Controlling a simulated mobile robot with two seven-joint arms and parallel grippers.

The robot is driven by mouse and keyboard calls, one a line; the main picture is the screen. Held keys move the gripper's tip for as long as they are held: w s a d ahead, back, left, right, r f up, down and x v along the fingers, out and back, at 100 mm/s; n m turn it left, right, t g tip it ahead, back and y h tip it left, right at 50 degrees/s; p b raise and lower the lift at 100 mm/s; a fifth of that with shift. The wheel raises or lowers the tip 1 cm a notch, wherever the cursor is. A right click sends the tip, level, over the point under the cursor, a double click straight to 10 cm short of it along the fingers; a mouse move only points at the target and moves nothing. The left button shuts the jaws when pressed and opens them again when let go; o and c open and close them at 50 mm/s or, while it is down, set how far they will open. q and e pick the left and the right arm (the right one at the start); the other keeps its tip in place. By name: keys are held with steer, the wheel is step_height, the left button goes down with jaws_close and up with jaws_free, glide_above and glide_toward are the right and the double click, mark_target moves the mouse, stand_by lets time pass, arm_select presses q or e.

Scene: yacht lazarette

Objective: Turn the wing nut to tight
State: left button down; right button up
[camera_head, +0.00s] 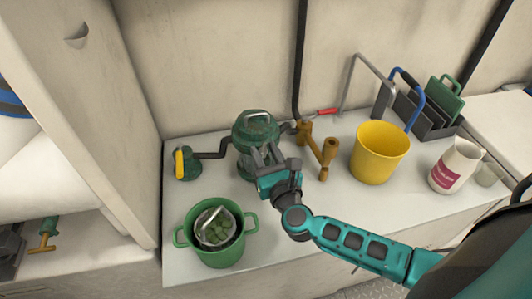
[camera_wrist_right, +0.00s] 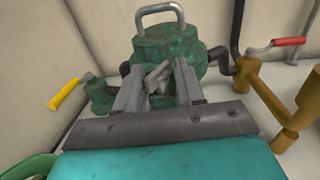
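A green, worn-looking strainer body (camera_head: 256,130) with a grey loop handle on its lid stands on the white counter against the back wall. It also shows in the right wrist view (camera_wrist_right: 165,43). A small grey metal wing nut (camera_wrist_right: 158,74) sits on its front, tilted, and shows between my right fingertips. My right gripper (camera_head: 262,156) is at the front of the strainer, fingers pointing at it. In the right wrist view its fingers (camera_wrist_right: 159,80) are apart on either side of the wing nut; contact is not clear. The gripper hides the nut in the head view. My left gripper is out of view.
A yellow-handled valve (camera_head: 184,163) is piped to the strainer's left, brown pipework (camera_head: 318,150) with a red-handled valve (camera_head: 327,112) to its right. A green pot (camera_head: 222,255) stands in front, a yellow bucket (camera_head: 379,153) and a white jug (camera_head: 455,165) to the right.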

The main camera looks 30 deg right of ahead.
steer(key=shift+d, duration=0.15)
steer(key=c, duration=0.6)
jaws_close()
steer(key=shift+d, duration=0.15)
steer(key=o, duration=0.8)
jaws_free()
steer(key=shift+o, duration=0.8)
steer(key=s+a+b, duration=0.1)
steer(key=s+a, duration=0.1)
steer(key=s, duration=1)
steer(key=shift+s, duration=0.4)
